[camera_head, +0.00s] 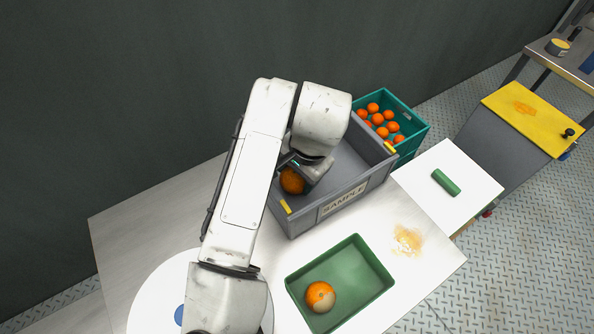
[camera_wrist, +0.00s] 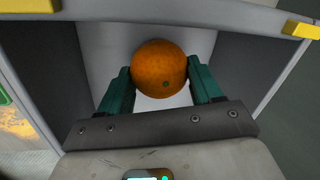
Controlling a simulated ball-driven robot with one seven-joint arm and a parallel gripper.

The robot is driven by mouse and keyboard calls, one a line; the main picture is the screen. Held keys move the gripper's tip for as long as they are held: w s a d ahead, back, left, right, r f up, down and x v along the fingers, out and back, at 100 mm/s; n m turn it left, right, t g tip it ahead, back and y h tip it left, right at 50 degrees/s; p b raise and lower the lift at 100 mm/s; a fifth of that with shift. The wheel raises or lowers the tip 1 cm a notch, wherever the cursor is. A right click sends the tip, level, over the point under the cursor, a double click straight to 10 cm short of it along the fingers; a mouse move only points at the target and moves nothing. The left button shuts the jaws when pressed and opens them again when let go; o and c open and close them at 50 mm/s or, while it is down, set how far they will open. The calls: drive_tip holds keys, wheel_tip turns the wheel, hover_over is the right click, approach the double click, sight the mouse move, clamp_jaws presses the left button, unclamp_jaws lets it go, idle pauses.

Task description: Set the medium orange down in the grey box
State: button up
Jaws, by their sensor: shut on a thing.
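The medium orange (camera_wrist: 159,69) is between the two green fingers of my gripper (camera_wrist: 158,88) in the wrist view. In the head view the orange (camera_head: 292,181) shows below my gripper (camera_head: 298,172), at the left end of the grey box (camera_head: 346,200). The grey box has a "SAMPLE" label and yellow corner marks. Its grey walls (camera_wrist: 252,62) surround the orange in the wrist view. My gripper is shut on the orange. I cannot tell whether the orange touches the box floor.
A green tray (camera_head: 367,301) in front holds another orange (camera_head: 320,297) with a pale patch. A teal crate (camera_head: 415,133) behind the grey box holds several small oranges. A green cylinder (camera_head: 446,182) lies on a white board at the right. An orange stain (camera_head: 407,240) marks the table.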

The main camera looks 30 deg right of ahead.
drive_tip(key=shift+f+b, duration=0.35)
drive_tip(key=shift+f, duration=0.2)
drive_tip(key=o, duration=1.2)
drive_tip(key=v, duration=1.1)
drive_tip(key=shift+p, duration=0.35)
